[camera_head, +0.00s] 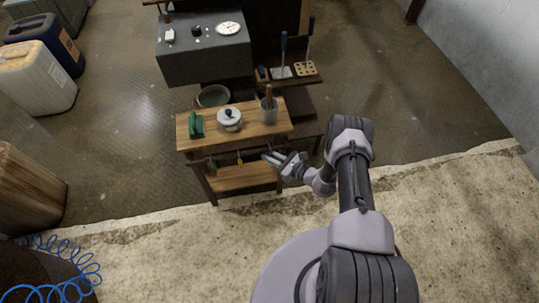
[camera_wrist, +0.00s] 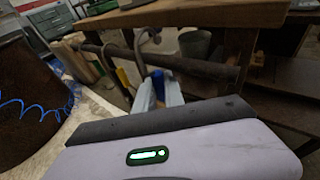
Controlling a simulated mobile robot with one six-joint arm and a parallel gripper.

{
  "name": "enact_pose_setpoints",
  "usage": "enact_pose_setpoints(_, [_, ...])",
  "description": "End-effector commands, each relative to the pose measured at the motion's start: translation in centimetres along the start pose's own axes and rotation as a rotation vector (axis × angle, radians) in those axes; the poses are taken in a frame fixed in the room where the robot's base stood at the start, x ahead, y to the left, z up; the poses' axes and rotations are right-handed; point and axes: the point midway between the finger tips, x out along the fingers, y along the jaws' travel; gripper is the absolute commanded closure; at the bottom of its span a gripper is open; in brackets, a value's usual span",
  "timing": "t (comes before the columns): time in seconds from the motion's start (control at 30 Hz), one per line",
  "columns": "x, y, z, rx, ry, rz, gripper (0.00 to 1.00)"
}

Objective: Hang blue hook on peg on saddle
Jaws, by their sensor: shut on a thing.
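My gripper (camera_head: 272,157) is at the front right of a small wooden table, close to its front rail. In the wrist view my gripper (camera_wrist: 160,88) is shut on a blue piece (camera_wrist: 158,84). A grey curved hook end (camera_wrist: 148,40) rises just above it, close to the dark rail (camera_wrist: 200,66); it looks like part of the held blue hook. I cannot tell whether it touches the rail. The rail also shows in the head view (camera_head: 222,155). A yellow-handled item (camera_wrist: 124,78) hangs from the rail just left of my gripper. I cannot make out the peg or saddle clearly.
The wooden table (camera_head: 185,143) carries a green object (camera_head: 197,125), a lidded pot (camera_head: 229,119) and a grey cup (camera_head: 268,112) with a utensil. A grey cabinet (camera_head: 203,63) stands behind. Open floor (camera_head: 125,160) lies left of the table.

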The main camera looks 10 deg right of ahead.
Motion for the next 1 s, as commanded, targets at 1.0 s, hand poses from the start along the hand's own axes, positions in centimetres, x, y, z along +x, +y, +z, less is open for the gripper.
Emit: enact_pose_setpoints(1.0, [-5.2, 4.5, -1.4, 0.000, 0.000, 0.000, 1.00])
